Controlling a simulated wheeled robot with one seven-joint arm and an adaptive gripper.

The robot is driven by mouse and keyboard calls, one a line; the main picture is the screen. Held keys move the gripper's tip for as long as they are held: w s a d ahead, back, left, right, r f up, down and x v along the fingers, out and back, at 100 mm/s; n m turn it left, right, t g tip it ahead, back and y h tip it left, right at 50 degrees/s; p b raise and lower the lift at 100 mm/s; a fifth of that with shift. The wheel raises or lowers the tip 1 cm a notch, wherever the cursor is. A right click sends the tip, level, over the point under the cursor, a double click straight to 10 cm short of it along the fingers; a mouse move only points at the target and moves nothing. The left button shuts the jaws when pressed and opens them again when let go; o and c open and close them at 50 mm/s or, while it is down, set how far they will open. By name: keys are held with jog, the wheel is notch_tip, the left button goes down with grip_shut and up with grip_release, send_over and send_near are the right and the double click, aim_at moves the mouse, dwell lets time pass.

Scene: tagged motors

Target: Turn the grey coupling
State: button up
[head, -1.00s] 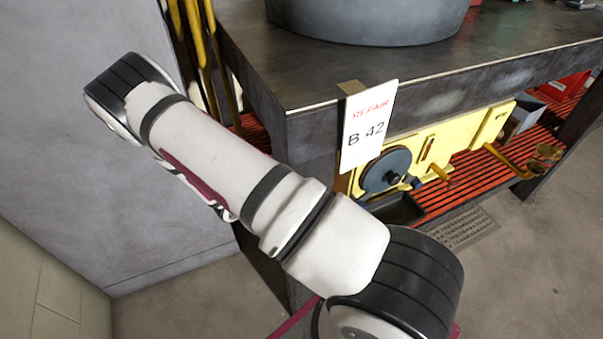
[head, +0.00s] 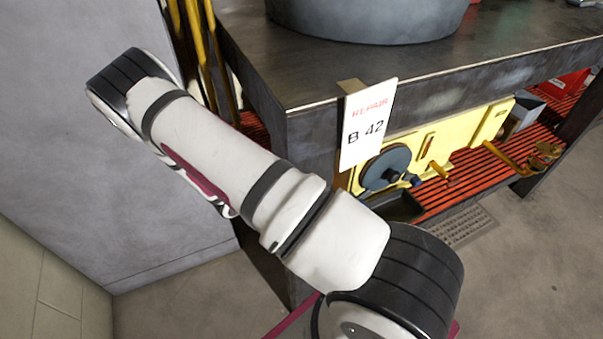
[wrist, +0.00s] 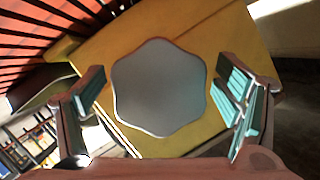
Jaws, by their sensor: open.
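In the wrist view, the grey coupling (wrist: 159,88) is a flat, smooth grey piece with a rounded six-sided outline. It sits on a yellow body (wrist: 185,38) and faces the camera. My gripper (wrist: 163,95) is open, with one teal-padded finger to the left of the coupling and one to the right. Gaps show between both fingers and the coupling's edge; how deep the fingers reach cannot be told. The head view does not show my gripper, and I cannot pick out the coupling for sure there.
In the head view, a yellow machine (head: 440,142) with a blue-grey disc (head: 380,172) sits on a red slatted shelf (head: 480,178) under a dark metal bench (head: 290,75). A white "REPAIR B 42" tag (head: 368,125) hangs at the bench corner. A grey tub stands on top.

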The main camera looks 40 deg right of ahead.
jog(key=v, duration=1.2)
jog(key=shift+o, duration=0.2)
